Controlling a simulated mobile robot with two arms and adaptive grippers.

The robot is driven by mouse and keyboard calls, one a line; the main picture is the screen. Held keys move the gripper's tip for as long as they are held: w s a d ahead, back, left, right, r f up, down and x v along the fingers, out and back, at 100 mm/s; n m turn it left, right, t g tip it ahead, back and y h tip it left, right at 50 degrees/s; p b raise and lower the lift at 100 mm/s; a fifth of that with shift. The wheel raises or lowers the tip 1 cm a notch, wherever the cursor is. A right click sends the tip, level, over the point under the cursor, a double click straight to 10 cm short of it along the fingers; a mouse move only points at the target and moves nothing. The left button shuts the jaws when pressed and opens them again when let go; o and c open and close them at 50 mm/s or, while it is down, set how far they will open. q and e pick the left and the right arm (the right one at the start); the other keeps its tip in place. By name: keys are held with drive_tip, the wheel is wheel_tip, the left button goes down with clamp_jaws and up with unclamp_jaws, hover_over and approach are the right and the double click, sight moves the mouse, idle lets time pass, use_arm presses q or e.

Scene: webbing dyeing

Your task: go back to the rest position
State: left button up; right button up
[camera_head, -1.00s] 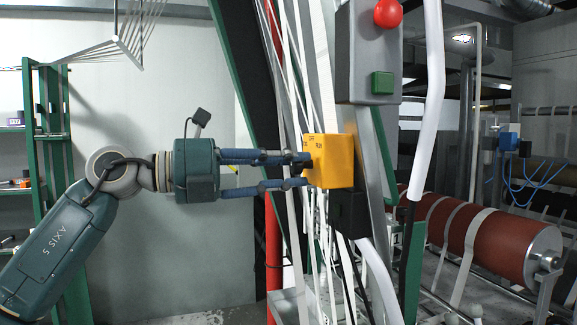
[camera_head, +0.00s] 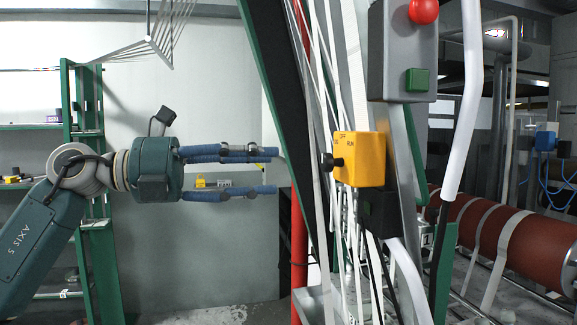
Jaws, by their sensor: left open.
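My left gripper (camera_head: 272,171) is open and empty in the head view, with its two blue fingers pointing right. A yellow switch box (camera_head: 362,159) with a black knob (camera_head: 331,162) on its left side is to the right of the fingertips, with a clear gap between them. The box carries small lettering, of which RUN can be read. My right gripper does not show.
A grey control box (camera_head: 402,60) with a red button (camera_head: 424,10) and a green button (camera_head: 417,79) is above the yellow box. White webbing strands (camera_head: 344,255) hang by the frame. A red-brown roller (camera_head: 515,240) lies at right. Green shelving (camera_head: 81,140) stands at left.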

use_arm(q)
drive_tip(key=shift+s+a, duration=0.25)
drive_tip(key=shift+a, duration=0.35)
